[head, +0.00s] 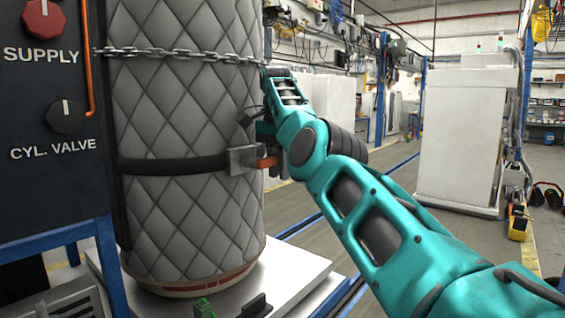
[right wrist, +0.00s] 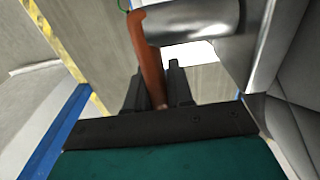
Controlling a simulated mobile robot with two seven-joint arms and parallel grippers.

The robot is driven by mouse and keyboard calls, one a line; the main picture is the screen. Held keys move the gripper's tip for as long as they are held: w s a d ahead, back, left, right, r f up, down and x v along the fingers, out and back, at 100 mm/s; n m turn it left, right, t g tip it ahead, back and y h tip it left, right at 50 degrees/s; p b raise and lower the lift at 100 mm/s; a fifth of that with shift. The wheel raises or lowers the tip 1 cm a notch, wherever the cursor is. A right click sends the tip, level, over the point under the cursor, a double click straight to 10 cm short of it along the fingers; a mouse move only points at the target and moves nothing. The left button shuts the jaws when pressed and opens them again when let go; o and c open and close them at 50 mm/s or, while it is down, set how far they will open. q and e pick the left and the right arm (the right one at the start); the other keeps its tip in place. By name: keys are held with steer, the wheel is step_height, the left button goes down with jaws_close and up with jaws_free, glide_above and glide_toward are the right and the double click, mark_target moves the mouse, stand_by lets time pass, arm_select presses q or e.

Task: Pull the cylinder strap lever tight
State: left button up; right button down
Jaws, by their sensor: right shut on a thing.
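A tall cylinder (head: 190,215) in a grey quilted jacket stands upright on a white plate. A black strap (head: 175,165) runs around its lower middle to a grey metal buckle (head: 243,158) on its right side. An orange lever (head: 268,162) sticks out from the buckle to the right. In the right wrist view the orange lever (right wrist: 147,55) runs down between the dark fingers of my right gripper (right wrist: 157,88), which is shut on it. The metal buckle (right wrist: 195,20) is beside the lever there. In the head view my arm partly hides the gripper. My left gripper is not in view.
A chain (head: 165,52) circles the cylinder higher up. A dark panel (head: 50,120) with red and black knobs stands close on the left. A white cabinet (head: 462,135) stands further back right, with open floor (head: 385,185) between.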

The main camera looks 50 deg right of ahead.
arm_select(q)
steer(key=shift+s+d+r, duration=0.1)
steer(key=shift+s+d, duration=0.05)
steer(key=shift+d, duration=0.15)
arm_select(e)
steer(key=shift+f+y, duration=0.15)
steer(key=shift+y, duration=0.15)
steer(key=c, duration=1.1)
jaws_free()
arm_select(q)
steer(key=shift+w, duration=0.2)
